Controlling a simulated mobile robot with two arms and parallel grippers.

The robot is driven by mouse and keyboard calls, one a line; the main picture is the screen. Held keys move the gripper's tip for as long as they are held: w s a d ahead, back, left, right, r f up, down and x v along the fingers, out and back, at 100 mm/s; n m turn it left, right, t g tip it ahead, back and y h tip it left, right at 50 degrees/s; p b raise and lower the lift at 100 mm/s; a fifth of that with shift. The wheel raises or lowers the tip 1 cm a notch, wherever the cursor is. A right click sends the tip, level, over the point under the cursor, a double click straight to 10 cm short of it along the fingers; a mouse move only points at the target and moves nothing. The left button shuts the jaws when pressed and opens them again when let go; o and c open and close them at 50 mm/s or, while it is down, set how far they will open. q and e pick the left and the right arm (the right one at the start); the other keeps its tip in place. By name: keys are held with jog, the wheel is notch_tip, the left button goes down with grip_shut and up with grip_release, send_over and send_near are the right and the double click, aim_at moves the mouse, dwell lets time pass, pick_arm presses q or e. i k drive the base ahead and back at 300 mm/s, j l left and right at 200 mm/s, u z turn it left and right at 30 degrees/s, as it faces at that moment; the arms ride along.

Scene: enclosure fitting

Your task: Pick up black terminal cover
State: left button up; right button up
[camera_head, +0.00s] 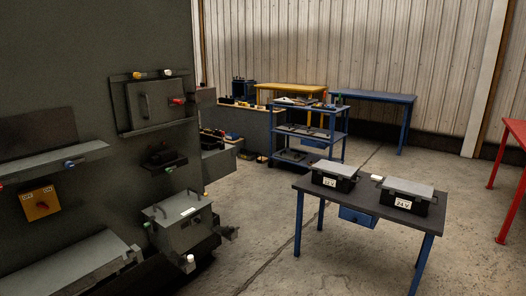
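I cannot single out a black terminal cover for certain. A small black part (164,160) sits on the dark wall panel at the left, too small to identify. Two black boxes with grey tops stand on the dark table: one labelled 12 V (334,176) and one labelled 24 V (408,197). A grey enclosure (180,222) with a white label sits low by the wall panel. Neither of my grippers is in view.
The dark table (330,208) has blue legs and a small white item (376,178). A blue shelf cart (309,132) with tools, a yellow table (291,87) and a blue table (373,96) stand behind. A red table (516,132) is at right. Concrete floor between is clear.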

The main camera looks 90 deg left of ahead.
aim_at(163, 157)
jog(key=u, duration=3.5)
jog(key=i+l+u, duration=0.1)
jog(key=u, duration=0.55)
jog(key=i+l+u, duration=0.25)
jog(key=l, duration=0.35)
jog(key=i+l+u, duration=0.3)
jog(key=l, duration=0.35)
jog(key=i+l+u, duration=0.1)
jog(key=l, duration=0.25)
jog(key=i+l+u, duration=0.15)
jog(key=l, duration=0.2)
jog(key=i, duration=0.05)
